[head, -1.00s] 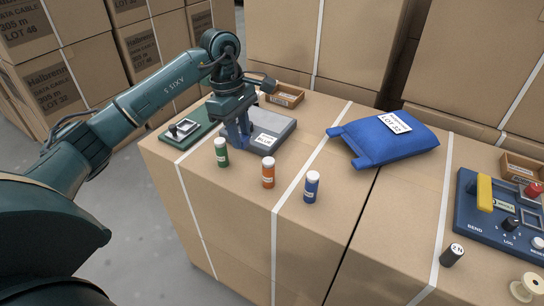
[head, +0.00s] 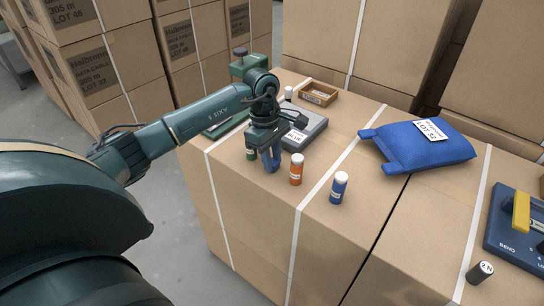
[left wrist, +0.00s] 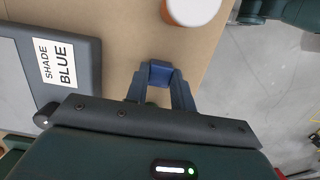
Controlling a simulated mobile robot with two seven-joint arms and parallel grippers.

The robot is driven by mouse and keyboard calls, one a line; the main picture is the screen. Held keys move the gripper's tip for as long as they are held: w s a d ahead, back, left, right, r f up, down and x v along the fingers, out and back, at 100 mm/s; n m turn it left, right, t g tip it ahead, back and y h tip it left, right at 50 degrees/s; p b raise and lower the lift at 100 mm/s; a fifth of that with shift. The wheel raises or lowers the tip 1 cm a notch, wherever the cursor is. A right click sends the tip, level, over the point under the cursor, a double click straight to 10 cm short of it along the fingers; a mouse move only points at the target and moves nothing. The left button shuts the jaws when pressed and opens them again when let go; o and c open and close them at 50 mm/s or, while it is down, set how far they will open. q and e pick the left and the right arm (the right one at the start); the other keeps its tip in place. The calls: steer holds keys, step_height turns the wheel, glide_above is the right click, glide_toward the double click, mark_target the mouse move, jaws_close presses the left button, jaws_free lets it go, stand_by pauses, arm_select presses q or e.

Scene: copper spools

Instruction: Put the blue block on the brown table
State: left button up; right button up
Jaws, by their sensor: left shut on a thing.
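My left gripper (head: 270,160) is shut on the small blue block (left wrist: 160,72). In the left wrist view the block sits between the two fingertips, near the white-capped orange vial (left wrist: 190,10). In the head view the fingers hang in front of the green vial (head: 250,154) and left of the orange vial (head: 296,172), over the cardboard-box top; the block is mostly hidden by the fingers. I cannot tell how high it is above the surface. I cannot make out a brown table apart from the brown cardboard boxes (head: 250,215). My right gripper is not in view.
A grey pad labelled SHADE BLUE (left wrist: 20,70) lies behind the fingers. A blue vial (head: 339,188), a blue pouch (head: 400,150), a small brown tray (head: 318,94) and a blue control panel (head: 502,236) stand around.

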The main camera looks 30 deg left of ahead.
arm_select(q)
steer(key=o, duration=1)
steer(key=shift+c, duration=0.2)
step_height(320, 180, up, 12)
steer(key=a, duration=0.1)
steer(key=shift+a, duration=0.4)
